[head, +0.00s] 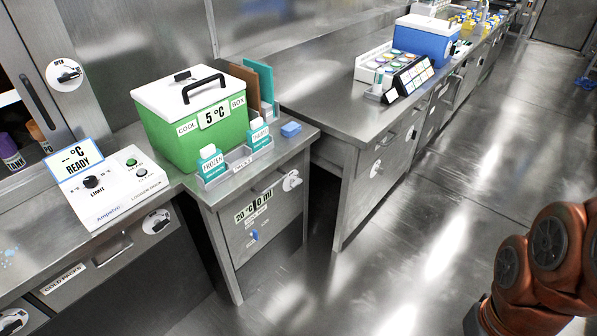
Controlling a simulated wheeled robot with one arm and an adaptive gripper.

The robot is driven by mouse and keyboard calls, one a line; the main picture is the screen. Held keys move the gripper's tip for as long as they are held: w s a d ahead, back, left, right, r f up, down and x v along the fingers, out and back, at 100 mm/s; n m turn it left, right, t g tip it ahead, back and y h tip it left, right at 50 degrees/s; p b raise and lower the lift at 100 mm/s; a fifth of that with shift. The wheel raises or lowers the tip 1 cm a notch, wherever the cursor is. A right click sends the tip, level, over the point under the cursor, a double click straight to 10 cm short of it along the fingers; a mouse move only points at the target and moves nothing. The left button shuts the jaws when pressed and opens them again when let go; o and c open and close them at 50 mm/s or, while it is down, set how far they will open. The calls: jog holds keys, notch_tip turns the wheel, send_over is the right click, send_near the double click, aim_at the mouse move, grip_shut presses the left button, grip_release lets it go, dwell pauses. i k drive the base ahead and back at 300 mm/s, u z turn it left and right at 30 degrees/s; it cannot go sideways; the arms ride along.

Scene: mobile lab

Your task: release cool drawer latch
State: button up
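A green cool box (193,136) with a white lid stands on the left counter, labelled "COOL BOX" and "5 °C". Below it is a steel cabinet front (275,232) with a bar handle, a "20 °C" label and a small blue knob (254,235). A round white latch plate (292,181) with a grey lever sits at its upper right. Farther left, a drawer (108,262) is labelled "COLD PACKS", with round latch plates at its upper right (157,222) and lower left (14,321). I cannot tell the latches' states. My gripper is out of view; only copper arm links show at lower right.
A white control panel (110,188) with a "READY" display and small bottles marked "FROZEN" (211,160) stand on the left counter. A second counter (322,98) holds a blue box (425,40) and a vial rack. The floor (430,200) between counters and arm is clear.

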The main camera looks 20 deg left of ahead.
aim_at(294, 184)
jog(key=u, duration=0.5)
jog(key=i, duration=0.75)
jog(key=u, duration=1)
jog(key=i, duration=0.2)
jog(key=u, duration=0.25)
